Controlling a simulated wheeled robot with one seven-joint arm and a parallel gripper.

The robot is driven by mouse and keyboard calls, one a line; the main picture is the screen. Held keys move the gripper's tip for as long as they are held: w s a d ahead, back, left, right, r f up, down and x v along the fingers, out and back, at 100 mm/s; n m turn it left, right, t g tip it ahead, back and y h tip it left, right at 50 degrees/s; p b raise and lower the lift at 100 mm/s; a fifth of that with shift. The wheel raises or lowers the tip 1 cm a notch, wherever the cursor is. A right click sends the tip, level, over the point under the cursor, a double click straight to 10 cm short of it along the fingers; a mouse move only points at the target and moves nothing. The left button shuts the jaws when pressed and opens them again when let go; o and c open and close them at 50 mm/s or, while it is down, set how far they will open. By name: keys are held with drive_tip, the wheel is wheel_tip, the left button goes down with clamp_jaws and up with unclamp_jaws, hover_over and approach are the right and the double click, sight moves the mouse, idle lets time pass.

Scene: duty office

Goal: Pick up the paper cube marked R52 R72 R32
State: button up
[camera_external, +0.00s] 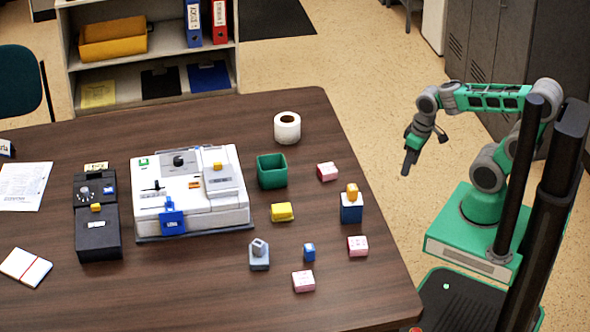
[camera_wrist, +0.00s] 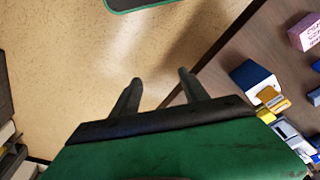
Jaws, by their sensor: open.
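Three small pink cubes sit on the brown table in the external view: one at the back right (camera_external: 327,172), one at the right edge (camera_external: 358,246) and one at the front (camera_external: 304,282). Their markings are too small to read there, so I cannot tell which is R52 R72 R32. The wrist view shows one pink cube (camera_wrist: 303,34) with dark print, cut by the right edge and not clearly legible. My gripper (camera_external: 407,168) is open and empty, over the floor right of the table. Its two fingers (camera_wrist: 160,82) show in the wrist view.
A blue block (camera_external: 351,213) with an orange piece on top stands near the table's right edge. A green open box (camera_external: 272,172), yellow block (camera_external: 282,212), tape roll (camera_external: 287,127), small blue block (camera_external: 309,252) and grey piece (camera_external: 259,257) stand nearby. A white machine (camera_external: 190,200) is left.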

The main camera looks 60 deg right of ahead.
sight(334, 167)
drive_tip(key=o, duration=0.4)
